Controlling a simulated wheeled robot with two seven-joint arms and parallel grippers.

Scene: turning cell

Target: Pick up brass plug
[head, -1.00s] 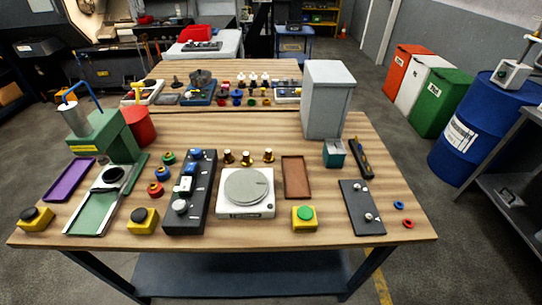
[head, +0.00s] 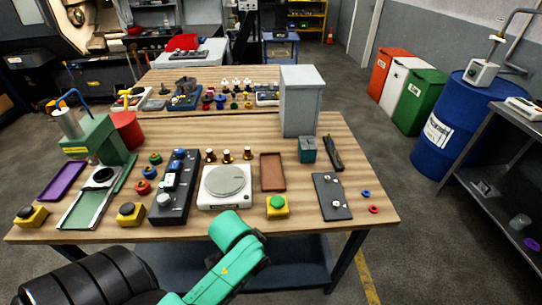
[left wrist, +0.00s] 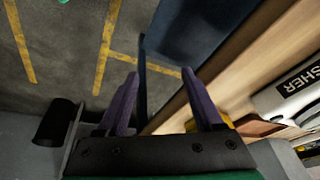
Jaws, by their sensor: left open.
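Three small brass plugs stand upright in a row on the workbench in the head view: a left one (head: 210,155), a middle one (head: 227,156) and a right one (head: 247,153). They are behind the white round-topped device. My left arm reaches in at the bottom of the head view, in front of the bench; its fingers do not show there. In the left wrist view my left gripper (left wrist: 160,80) has its two purple fingers apart with nothing between them. It is over the bench's front edge and the floor, away from the plugs. My right gripper is not in view.
The white device (head: 225,200), a dark switch box (head: 172,210), a brown tray (head: 272,185) and a green-button box (head: 277,207) surround the plugs' front side. A tall grey cabinet (head: 302,105) stands behind right. Bare wood lies behind the plugs.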

